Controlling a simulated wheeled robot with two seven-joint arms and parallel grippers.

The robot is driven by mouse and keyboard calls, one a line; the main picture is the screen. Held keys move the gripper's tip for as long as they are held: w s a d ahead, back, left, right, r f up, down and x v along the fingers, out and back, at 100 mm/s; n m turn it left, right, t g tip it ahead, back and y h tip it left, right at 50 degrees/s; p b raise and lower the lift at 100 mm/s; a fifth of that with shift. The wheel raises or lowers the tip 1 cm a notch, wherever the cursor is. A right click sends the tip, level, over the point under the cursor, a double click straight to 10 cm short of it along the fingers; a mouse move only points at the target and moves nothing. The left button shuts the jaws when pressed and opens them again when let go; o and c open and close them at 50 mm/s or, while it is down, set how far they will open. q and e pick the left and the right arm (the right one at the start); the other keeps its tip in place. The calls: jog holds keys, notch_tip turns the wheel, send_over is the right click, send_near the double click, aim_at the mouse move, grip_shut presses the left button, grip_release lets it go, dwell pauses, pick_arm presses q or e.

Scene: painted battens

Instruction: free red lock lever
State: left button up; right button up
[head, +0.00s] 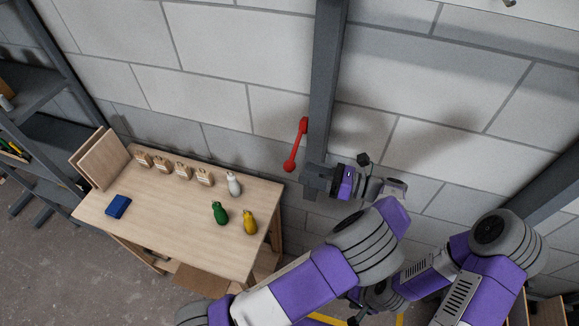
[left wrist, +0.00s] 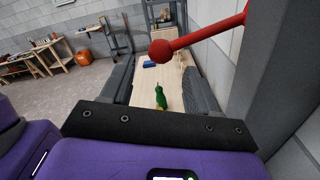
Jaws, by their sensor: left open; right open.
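The red lock lever (head: 296,146) is fixed to a grey upright post (head: 325,75) against the wall. It slants down to the left and ends in a round knob. My left gripper (head: 308,181) is open and empty, just below and right of the knob. In the left wrist view the lever (left wrist: 208,34) comes in from the upper right, and its knob shows between the tips of my left gripper (left wrist: 160,66). I see no contact with the fingers. My right gripper (head: 354,300) is mostly hidden behind my left arm, low in the head view.
A wooden table (head: 160,215) stands left of the post. On it are a green bottle (head: 219,213), a yellow bottle (head: 249,223), a white bottle (head: 234,184), a blue box (head: 118,206) and several small wooden blocks. A dark shelf (head: 50,140) stands far left.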

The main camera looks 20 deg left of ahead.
aim_at(289, 167)
pick_arm(q)
jog(key=a, duration=0.6)
jog(key=shift+a, duration=0.3)
grip_shut()
